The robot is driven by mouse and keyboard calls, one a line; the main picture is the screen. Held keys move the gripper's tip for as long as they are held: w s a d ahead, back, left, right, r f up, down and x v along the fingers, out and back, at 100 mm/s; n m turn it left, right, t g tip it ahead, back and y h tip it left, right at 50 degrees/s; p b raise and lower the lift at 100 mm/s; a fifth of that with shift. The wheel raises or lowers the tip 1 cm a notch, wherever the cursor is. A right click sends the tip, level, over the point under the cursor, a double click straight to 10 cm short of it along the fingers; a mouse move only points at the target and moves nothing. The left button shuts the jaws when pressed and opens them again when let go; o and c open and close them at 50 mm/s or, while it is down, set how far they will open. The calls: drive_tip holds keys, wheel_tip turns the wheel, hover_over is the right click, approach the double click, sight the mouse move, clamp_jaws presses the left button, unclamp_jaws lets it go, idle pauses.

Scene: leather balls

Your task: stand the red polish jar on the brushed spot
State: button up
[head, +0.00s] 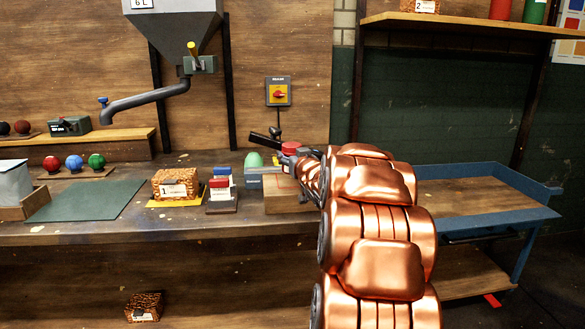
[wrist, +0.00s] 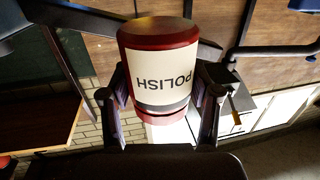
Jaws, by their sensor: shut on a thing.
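The red polish jar (wrist: 157,36) has a white label reading POLISH, which appears upside down in the wrist view. My gripper (wrist: 160,108) is shut on it, with one finger on each side of the jar. In the head view my gripper (head: 290,152) is over the back of the workbench, near a wooden block (head: 290,203). A bit of red (head: 291,147) shows at the gripper there, mostly hidden by my arm. I cannot clearly pick out the brushed spot in either view.
A hopper pipe (head: 145,103) hangs above. A blue-edged cart (head: 470,197) stands right.

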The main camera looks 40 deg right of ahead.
drive_tip(key=shift+f, duration=1.55)
drive_tip(key=shift+f+b, duration=0.1)
drive_tip(key=shift+b, duration=0.2)
drive_tip(key=o, duration=1.4)
drive_tip(key=shift+f, duration=0.1)
drive_tip(key=shift+o, duration=0.2)
drive_tip(key=v, duration=1.2)
drive_tip(key=shift+p, duration=0.3)
drive_tip(key=shift+a, duration=0.1)
